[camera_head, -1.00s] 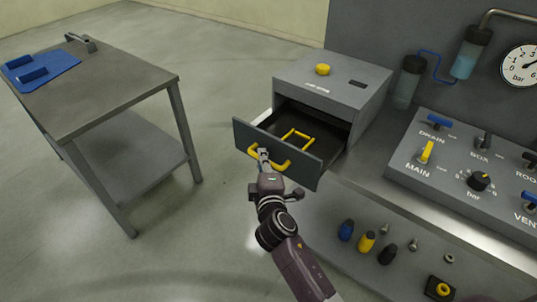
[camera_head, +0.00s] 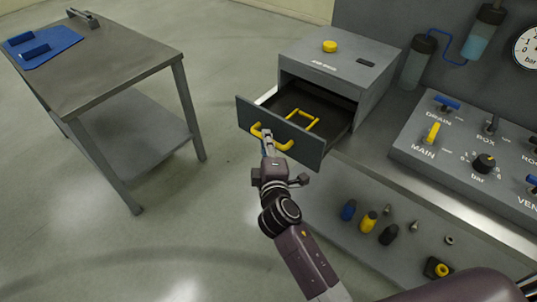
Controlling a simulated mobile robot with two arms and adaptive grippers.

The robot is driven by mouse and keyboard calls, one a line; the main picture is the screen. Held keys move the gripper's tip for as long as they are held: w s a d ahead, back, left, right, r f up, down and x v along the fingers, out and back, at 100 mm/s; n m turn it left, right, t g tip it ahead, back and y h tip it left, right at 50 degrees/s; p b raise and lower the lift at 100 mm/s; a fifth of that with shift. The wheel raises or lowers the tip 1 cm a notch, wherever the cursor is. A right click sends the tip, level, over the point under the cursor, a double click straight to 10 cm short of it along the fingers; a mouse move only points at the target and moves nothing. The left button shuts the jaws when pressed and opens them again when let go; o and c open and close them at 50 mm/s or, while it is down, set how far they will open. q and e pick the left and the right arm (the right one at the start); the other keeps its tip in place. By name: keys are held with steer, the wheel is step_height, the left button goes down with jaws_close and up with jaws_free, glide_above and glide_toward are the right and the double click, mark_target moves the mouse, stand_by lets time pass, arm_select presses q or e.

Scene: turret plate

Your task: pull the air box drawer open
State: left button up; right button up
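The grey air box (camera_head: 335,62) stands on the bench in the head view, with a yellow knob (camera_head: 330,46) on its top. Its drawer (camera_head: 278,127) is pulled well out toward the left front, and its dark inside shows. A yellow handle (camera_head: 284,146) is on the drawer's front. My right gripper (camera_head: 267,138) is at the handle's middle, with its fingers narrow and close together over the bar. It appears shut on the handle, though the far finger is hidden. My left gripper is not in view.
A yellow bracket-like frame (camera_head: 303,119) lies in the drawer. A control panel (camera_head: 460,155) with valves stands right of the box. Several small fittings sit along the bench front. A metal side table (camera_head: 110,70) with a blue mat (camera_head: 40,50) stands left, with free floor between.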

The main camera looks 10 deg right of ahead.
steer(key=s+a+r, duration=0.1)
steer(key=s, duration=0.9)
steer(key=shift+r, duration=0.3)
steer(key=shift+a+f, duration=0.1)
steer(key=s+a+f+m+g+y, duration=0.1)
steer(key=s+f+g, duration=0.1)
steer(key=f, duration=0.9)
steer(key=s+a+f+g+y, duration=0.1)
steer(key=s+f+g, duration=0.1)
steer(key=f, duration=0.9)
steer(key=s+d+f+m+g, duration=0.1)
steer(key=s+f+m+g, duration=0.1)
steer(key=s+f, duration=0.45)
steer(key=s+d+f+m+g, duration=0.1)
steer(key=s+f+g, duration=0.15)
steer(key=f, duration=0.75)
steer(key=s+d+f+m+g, duration=0.2)
steer(key=s+f, duration=0.4)
steer(key=s, duration=0.4)
steer(key=s+d+f+m+g, duration=0.2)
steer(key=s+d+f, duration=0.4)
steer(key=s, duration=0.4)
steer(key=s+d+f+m+g, duration=0.2)
steer(key=s+d+f+m, duration=0.2)
steer(key=s, duration=0.7)
step_height(320, 180, down, 2)
steer(key=shift+f+m+g+b, duration=0.2)
steer(key=shift+m+g+b, duration=0.1)
steer(key=shift+g+b, duration=0.05)
